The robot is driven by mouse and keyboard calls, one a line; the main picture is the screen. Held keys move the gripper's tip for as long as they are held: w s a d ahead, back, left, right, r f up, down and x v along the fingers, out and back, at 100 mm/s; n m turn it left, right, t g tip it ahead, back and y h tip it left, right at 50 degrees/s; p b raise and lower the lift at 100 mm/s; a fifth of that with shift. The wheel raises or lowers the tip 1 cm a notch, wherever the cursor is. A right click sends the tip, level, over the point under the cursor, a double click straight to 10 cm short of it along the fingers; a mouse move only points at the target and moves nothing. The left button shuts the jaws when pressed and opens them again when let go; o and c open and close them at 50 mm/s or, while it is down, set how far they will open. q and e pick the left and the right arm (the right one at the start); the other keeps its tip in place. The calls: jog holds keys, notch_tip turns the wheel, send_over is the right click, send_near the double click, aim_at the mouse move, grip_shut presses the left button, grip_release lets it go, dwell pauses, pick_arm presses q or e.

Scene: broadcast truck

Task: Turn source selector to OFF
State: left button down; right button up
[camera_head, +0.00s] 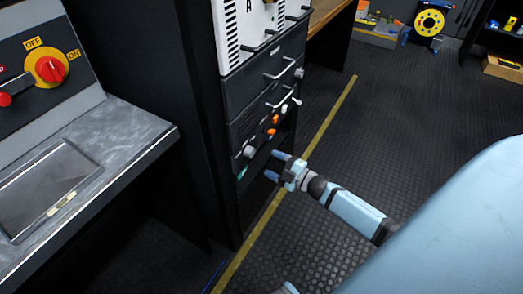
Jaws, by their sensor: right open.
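A red rotary knob (51,69) sits on a round yellow plate with OFF marked above it and ON to its right, on the grey sloped panel at the left. I cannot read a "source selector" label, and which mark the knob points to is unclear. The rack (262,105) in the middle carries small orange knobs (272,126), a whitish knob (249,151) and a teal knob (242,173) low down. My right gripper (276,166) is open and empty in front of the rack's lower part, far right of the red knob. My left gripper is out of view.
A grey bench (120,130) with a dark inset screen (45,190) juts out below the sloped panel. A yellow floor line (325,127) runs past the rack. Ribbed floor (430,115) is clear at right.

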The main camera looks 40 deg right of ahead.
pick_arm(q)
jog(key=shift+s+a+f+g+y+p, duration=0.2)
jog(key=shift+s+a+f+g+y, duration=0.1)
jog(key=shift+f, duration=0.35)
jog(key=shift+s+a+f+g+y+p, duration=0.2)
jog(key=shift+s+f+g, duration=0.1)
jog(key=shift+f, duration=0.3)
pick_arm(e)
jog(key=v, duration=0.7)
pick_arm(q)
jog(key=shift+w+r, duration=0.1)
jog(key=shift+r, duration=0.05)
